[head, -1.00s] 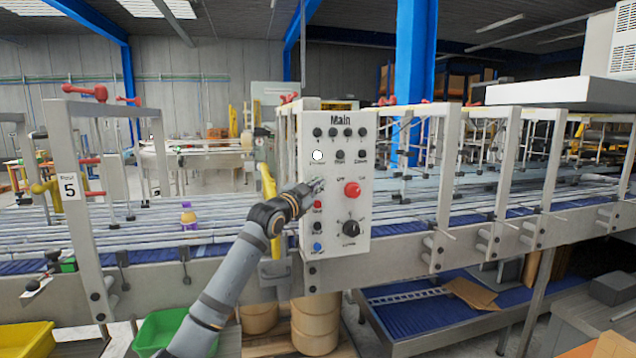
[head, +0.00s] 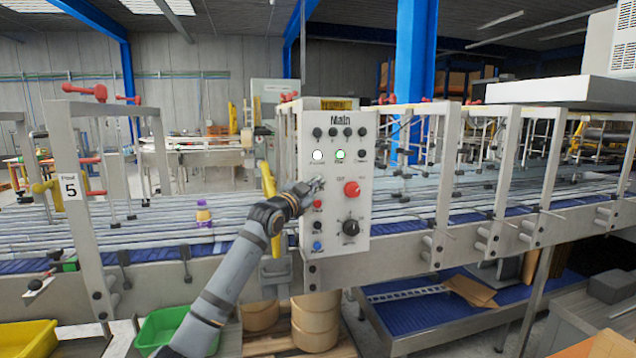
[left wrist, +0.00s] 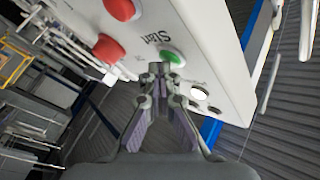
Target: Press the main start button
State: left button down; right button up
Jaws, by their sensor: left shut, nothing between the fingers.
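The white control panel marked Main (head: 335,215) stands upright at the front of the conveyor. My left gripper (head: 317,185) is shut and empty, at the panel's left column between the white lamp (head: 317,155) and a red button (head: 318,204). In the left wrist view, a green button (left wrist: 173,57) with the label Start beside it is right at my fingertips (left wrist: 160,68). I cannot tell whether they touch it. In the head view the gripper hides this button. A green lamp (head: 340,155) is lit on the panel. My right gripper is not in view.
A red knob (head: 352,189) and a black dial (head: 351,227) sit right of the gripper on the panel. A blue button (head: 318,246) is lower left. Green (head: 170,326) and yellow (head: 28,340) bins are below.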

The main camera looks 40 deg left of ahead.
pick_arm(q)
jog(key=shift+f, duration=0.1)
jog(key=shift+s+d+b, duration=0.55)
jog(key=shift+d, duration=0.2)
jog(key=s+d+b, duration=0.1)
jog(key=d, duration=0.1)
jog(key=s+d+b, duration=0.1)
jog(key=s, duration=0.1)
jog(key=shift+s+d+b, duration=0.15)
jog(key=shift+d+b, duration=0.2)
dwell(0.6)
